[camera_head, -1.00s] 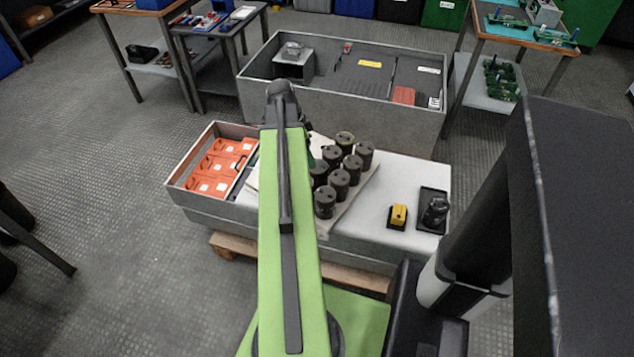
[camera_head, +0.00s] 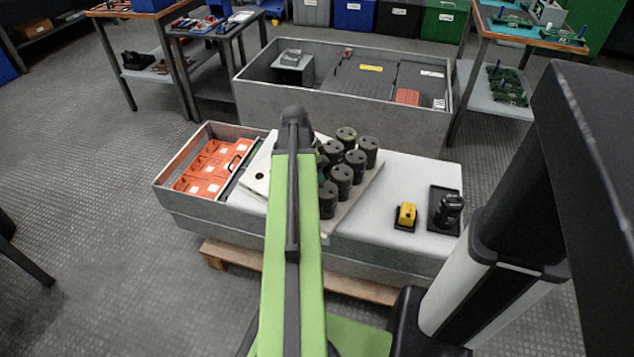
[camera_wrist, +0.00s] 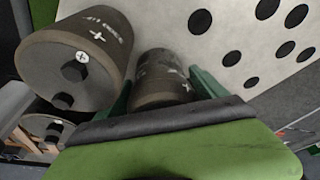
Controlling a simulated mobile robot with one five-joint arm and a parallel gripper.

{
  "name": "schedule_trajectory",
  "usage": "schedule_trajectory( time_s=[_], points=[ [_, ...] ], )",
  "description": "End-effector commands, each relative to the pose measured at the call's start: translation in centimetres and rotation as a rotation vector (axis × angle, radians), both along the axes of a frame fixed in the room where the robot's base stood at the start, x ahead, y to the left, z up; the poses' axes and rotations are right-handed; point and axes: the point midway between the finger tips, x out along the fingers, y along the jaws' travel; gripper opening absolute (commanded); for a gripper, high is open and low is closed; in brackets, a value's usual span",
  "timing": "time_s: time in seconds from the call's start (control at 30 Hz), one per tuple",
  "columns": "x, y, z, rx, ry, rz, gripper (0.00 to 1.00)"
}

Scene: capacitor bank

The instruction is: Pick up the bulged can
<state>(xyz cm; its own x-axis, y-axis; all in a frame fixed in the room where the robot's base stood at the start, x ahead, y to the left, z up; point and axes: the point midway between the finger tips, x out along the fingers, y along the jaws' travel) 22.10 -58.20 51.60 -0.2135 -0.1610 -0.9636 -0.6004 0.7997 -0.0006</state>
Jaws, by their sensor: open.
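Several dark cylindrical cans (camera_head: 341,180) stand in rows on a pale board (camera_head: 313,226) on the bench. In the wrist view, one dark can (camera_wrist: 160,78) lies between the two green fingers of my gripper (camera_wrist: 161,86). The fingers are open on either side of it; I cannot tell whether they touch it. A larger-looking can (camera_wrist: 75,60) with two terminals and a white cross is just left of the gripper. I cannot tell which can is bulged. In the head view my arm hides most of the gripper and some cans.
An open box with orange units (camera_head: 208,168) is at the bench's left. A yellow item (camera_head: 407,214) and a dark item on a black tray (camera_head: 448,211) sit at the right. A holed white plate (camera_wrist: 230,35) lies beside the cans. A large grey bin (camera_head: 345,104) stands behind.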

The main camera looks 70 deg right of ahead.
Motion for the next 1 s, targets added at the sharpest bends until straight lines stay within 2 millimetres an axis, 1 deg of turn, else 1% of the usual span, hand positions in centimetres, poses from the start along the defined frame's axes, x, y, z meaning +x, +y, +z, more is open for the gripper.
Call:
schedule_trajectory(
  time_s=[0.03, 0.23, 0.83, 0.87, 1.0],
  points=[
    [-0.08, -0.09, -0.80, 0.000, 0.000, 0.000, 0.81],
    [-0.09, -0.08, -0.40, 0.000, 0.000, 0.001, 0.81],
    [-0.04, -0.03, -0.40, 0.000, 0.000, 0.002, 0.03],
    [-0.04, -0.03, -0.40, 0.000, 0.000, 0.002, 0.00],
    [-0.04, -0.03, -0.39, 0.000, 0.000, 0.002, 0.00]
  ],
)
